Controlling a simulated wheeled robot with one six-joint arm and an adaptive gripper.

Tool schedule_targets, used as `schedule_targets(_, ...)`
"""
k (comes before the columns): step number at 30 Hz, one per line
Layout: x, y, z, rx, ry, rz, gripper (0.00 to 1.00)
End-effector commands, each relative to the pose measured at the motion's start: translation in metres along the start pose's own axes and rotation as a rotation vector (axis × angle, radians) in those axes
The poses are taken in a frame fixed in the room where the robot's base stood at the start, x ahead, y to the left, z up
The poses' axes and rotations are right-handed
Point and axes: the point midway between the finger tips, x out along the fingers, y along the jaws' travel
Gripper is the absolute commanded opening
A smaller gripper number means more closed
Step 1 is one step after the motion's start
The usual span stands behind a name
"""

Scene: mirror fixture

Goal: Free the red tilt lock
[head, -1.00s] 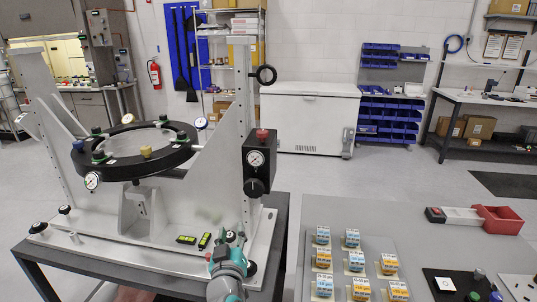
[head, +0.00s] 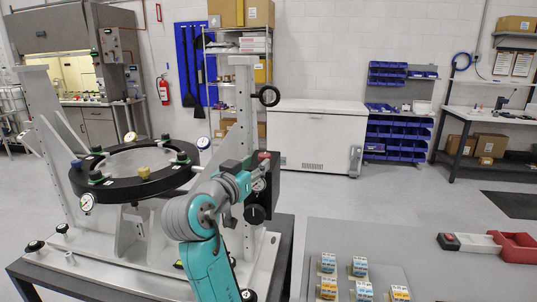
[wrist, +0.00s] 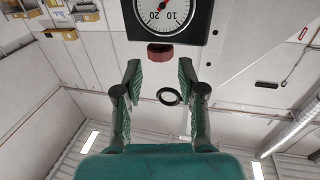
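The red tilt lock (head: 264,155) is a small red knob on top of the black gauge box (head: 272,190) on the fixture's right upright. In the wrist view the red knob (wrist: 160,52) sticks out from the black box (wrist: 196,30) with its dial, ahead of my fingertips and between their lines. My gripper (wrist: 159,70) is open and empty, with a clear gap to the knob. In the head view my gripper (head: 240,168) is beside the box, and my arm hides part of the box and dial. The mirror (head: 140,163) sits in a black ring at left.
A black ring handle (head: 267,95) sticks out from the upright above the box; it also shows between my fingers in the wrist view (wrist: 169,96). A grey table with several small labelled blocks (head: 328,263) and a red tray (head: 515,247) stands at right.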

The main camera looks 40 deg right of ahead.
Motion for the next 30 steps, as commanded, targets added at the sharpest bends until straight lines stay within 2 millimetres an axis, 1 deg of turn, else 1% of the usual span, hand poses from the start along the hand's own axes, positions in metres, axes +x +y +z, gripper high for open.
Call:
schedule_targets(1, 0.01, 0.001, 0.0, 0.0, -0.001, 0.003, 0.4)
schedule_targets(6, 0.041, 0.001, 0.0, -0.002, 0.0, 0.003, 0.4)
schedule_targets(12, 0.069, 0.0, 0.0, -0.002, -0.001, 0.001, 0.4)
schedule_targets(18, 0.082, 0.0, 0.0, -0.001, 0.001, 0.0, 0.4)
schedule_targets(27, 0.083, 0.0, 0.0, -0.001, 0.0, -0.001, 0.4)
schedule_targets(29, 0.083, 0.0, 0.0, -0.001, 0.0, -0.001, 0.25)
schedule_targets(30, 0.083, 0.0, 0.0, -0.001, 0.0, -0.001, 0.15)
